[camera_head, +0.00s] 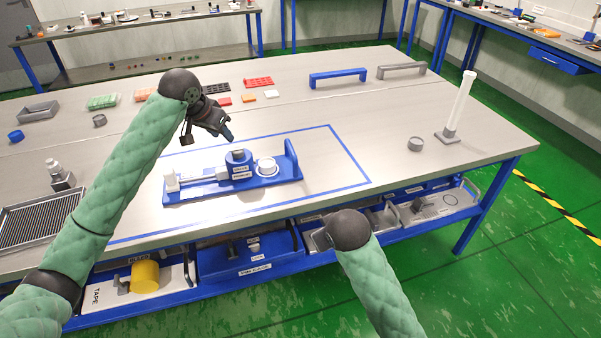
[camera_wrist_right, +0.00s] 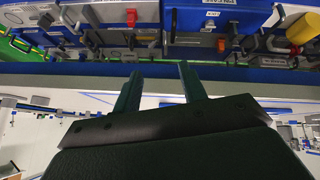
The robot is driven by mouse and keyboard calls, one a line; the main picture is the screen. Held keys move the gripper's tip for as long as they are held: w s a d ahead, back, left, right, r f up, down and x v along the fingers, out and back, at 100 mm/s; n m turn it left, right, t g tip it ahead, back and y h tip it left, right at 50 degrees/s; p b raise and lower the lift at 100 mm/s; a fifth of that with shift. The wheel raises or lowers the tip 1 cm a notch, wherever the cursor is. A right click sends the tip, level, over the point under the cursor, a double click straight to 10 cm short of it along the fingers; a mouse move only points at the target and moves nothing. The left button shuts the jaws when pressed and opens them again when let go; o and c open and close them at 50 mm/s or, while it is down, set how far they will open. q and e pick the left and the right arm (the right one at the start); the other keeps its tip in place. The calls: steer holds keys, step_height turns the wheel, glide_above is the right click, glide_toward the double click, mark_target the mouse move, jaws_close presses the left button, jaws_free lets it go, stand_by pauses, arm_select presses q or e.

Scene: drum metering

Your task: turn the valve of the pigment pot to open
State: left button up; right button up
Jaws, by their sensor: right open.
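A blue carrier (camera_head: 290,150) lies inside the blue taped outline on the table in the head view. It bears a labelled blue pot (camera_head: 240,170) with a round grey top, a white ring (camera_head: 266,166) to its right and a white fitting (camera_head: 171,177) at its left end. I cannot make out the valve or its position. My left gripper (camera_head: 228,137) points down just above the pot's top; its finger gap is too small to read, and contact is unclear. My right gripper (camera_wrist_right: 161,88) is open and empty in the right wrist view, facing the under-table trays.
A blue handle (camera_head: 338,78), a grey handle (camera_head: 401,70) and a white column (camera_head: 462,100) stand toward the back and right. A ribbed tray (camera_head: 35,222) lies at left. Loaded trays (camera_head: 247,262) fill the lower shelf.

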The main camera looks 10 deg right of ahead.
mark_target(296, 167)
steer(key=w+a+r+t, duration=0.1)
steer(key=w, duration=0.4)
steer(key=w+r+t, duration=0.2)
steer(key=w, duration=0.4)
steer(key=w+a+r+t, duration=0.1)
steer(key=w, duration=0.4)
steer(key=shift+w+a+r+m, duration=0.15)
steer(key=shift+a+r+m, duration=0.05)
steer(key=shift+a+m, duration=0.1)
steer(key=shift+w+a+r+m+t+y, duration=0.3)
steer(key=shift+w+a+m+t, duration=0.1)
steer(key=shift+w+t, duration=0.1)
steer(key=shift+w+a+r+m+t+y, duration=0.15)
steer(key=shift+w+a+m+t+y, duration=0.15)
steer(key=shift+w+m+t, duration=0.15)
steer(key=shift+w+a+r+m, duration=0.15)
steer(key=shift+r+m, duration=0.1)
steer(key=shift+x, duration=3.9)
steer(key=shift+r, duration=0.1)
steer(key=shift+c, duration=0.4)
jaws_close()
